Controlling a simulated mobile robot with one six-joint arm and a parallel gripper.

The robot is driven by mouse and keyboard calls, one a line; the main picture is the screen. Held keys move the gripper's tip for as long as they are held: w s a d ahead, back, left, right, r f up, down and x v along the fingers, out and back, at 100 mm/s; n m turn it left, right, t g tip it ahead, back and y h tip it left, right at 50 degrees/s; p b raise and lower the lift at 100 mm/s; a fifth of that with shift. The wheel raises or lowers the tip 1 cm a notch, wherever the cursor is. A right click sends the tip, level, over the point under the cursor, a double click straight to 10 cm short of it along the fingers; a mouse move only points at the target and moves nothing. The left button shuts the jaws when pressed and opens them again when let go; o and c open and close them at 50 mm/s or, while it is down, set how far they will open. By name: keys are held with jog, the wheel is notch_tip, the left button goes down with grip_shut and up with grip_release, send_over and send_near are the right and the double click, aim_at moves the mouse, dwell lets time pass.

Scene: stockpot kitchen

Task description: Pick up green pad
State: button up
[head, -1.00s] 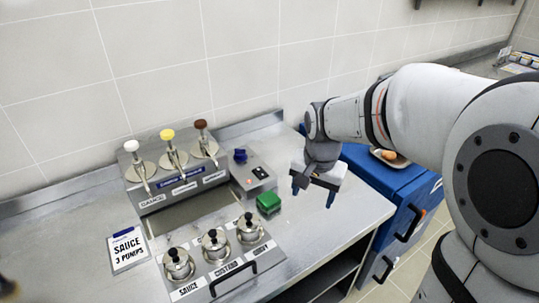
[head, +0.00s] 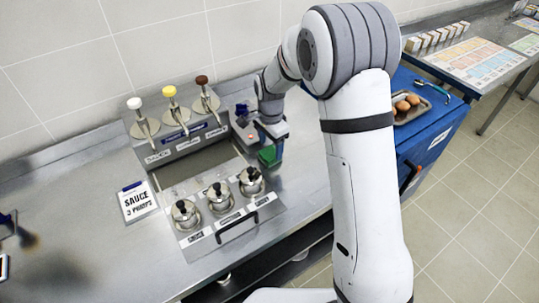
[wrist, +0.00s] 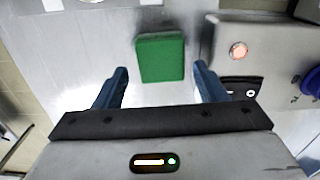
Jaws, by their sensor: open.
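The green pad (wrist: 161,58) lies on the steel counter in the wrist view, just ahead of my fingertips and between their lines. My gripper (wrist: 160,80) is open and empty, with one blue finger to each side of the pad's near end. In the head view the green pad (head: 268,155) is partly hidden behind my gripper (head: 271,146), which is over the counter at the pad. I cannot tell the exact height of the fingertips above the counter.
A grey control box (wrist: 232,60) with a lit red button stands close to the right finger in the wrist view. The sauce pump station (head: 180,135) and lidded pots (head: 219,196) stand left of the pad. A blue cabinet (head: 425,140) with an egg tray is at right.

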aim_at(270, 153)
notch_tip(270, 153, down, 4)
jog(key=shift+a+f+p, duration=0.1)
jog(key=shift+p, duration=0.25)
jog(key=shift+c, duration=0.4)
jog(key=c, duration=0.7)
jog(key=shift+o, duration=0.2)
notch_tip(270, 153, up, 10)
jog(key=shift+r+b, duration=0.1)
jog(key=shift+b, duration=0.6)
